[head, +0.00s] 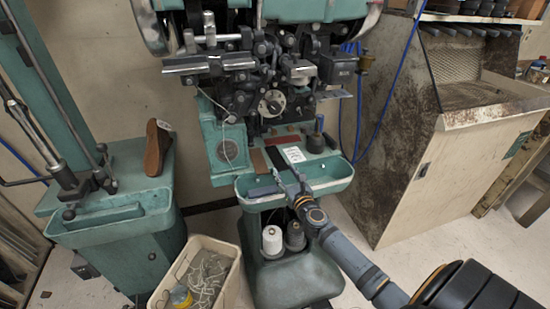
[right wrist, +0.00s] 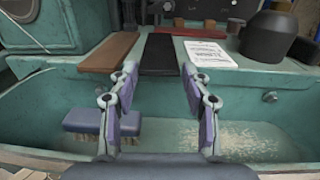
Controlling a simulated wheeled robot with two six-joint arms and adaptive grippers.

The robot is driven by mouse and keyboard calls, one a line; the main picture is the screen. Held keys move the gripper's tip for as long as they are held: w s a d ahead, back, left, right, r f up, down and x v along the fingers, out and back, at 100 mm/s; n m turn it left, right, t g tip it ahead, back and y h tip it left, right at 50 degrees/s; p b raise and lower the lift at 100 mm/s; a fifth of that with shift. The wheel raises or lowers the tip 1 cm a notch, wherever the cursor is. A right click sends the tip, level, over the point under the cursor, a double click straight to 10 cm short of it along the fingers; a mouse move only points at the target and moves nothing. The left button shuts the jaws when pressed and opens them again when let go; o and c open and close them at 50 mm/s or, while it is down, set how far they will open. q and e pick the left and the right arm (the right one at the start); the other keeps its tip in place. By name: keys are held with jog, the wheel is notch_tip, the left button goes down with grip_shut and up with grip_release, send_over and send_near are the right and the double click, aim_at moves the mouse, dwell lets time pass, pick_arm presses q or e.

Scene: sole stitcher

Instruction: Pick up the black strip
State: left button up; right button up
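The black strip (head: 275,157) lies flat on the green ledge of the machine, between a brown strip (head: 258,160) and a white printed sheet (head: 293,155). In the right wrist view the black strip (right wrist: 161,54) shows just ahead of the fingertips, lined up with the gap between them. My right gripper (head: 285,181) is over the machine's front tray. In the right wrist view the right gripper (right wrist: 160,78) is open, with nothing between its fingers. My left gripper is not in view.
A brush (right wrist: 100,123) lies in the green tray (head: 331,184), below left of the fingers. A dark cylinder (right wrist: 268,35) stands right of the sheet. The machine's head (head: 265,75) overhangs the ledge. Spools (head: 272,241) stand beneath the tray, and a bin (head: 190,270) stands at lower left.

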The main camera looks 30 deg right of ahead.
jog(key=shift+c, duration=1.1)
jog(key=shift+a, duration=0.1)
jog(key=shift+c, duration=1.9)
notch_tip(320, 180, up, 4)
jog(key=p, duration=0.3)
jog(key=shift+s+r+p, duration=0.15)
jog(key=shift+p, duration=0.15)
pick_arm(q)
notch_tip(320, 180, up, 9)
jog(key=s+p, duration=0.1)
jog(key=p, duration=0.4)
pick_arm(e)
jog(key=s+a+r, duration=0.1)
jog(key=s+r, duration=0.7)
jog(key=s, duration=0.5)
jog(key=shift+s+a+r, duration=0.15)
jog(key=shift+s+r, duration=0.15)
